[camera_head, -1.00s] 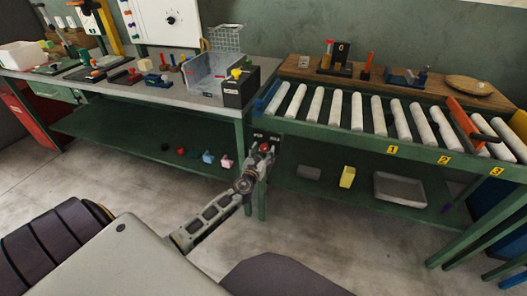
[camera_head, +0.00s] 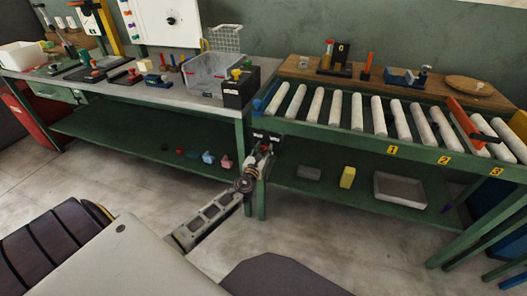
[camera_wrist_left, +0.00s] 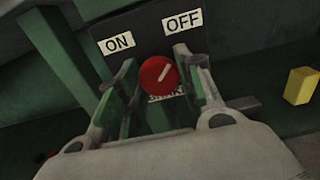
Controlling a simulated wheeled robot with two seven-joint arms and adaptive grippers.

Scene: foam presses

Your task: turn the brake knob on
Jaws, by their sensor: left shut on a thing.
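The brake knob (camera_wrist_left: 158,76) is a round red knob with a white line on a dark panel (camera_wrist_left: 150,37). The panel has an ON label (camera_wrist_left: 119,42) at left and an OFF label (camera_wrist_left: 182,21) at right. The line slants up to the right, toward the OFF side. My left gripper (camera_wrist_left: 156,63) has one finger on each side of the knob and is shut on it. A label below the knob is partly hidden. In the head view the left gripper (camera_head: 263,151) is at the panel on the conveyor table's left leg, largely covering the knob. My right gripper is not in view.
The roller conveyor (camera_head: 380,114) is above and right of the panel. A yellow block (camera_head: 347,177) and a grey tray (camera_head: 402,189) lie on its lower shelf (camera_head: 325,186). The workbench (camera_head: 150,92) stands to the left. The floor in front is clear.

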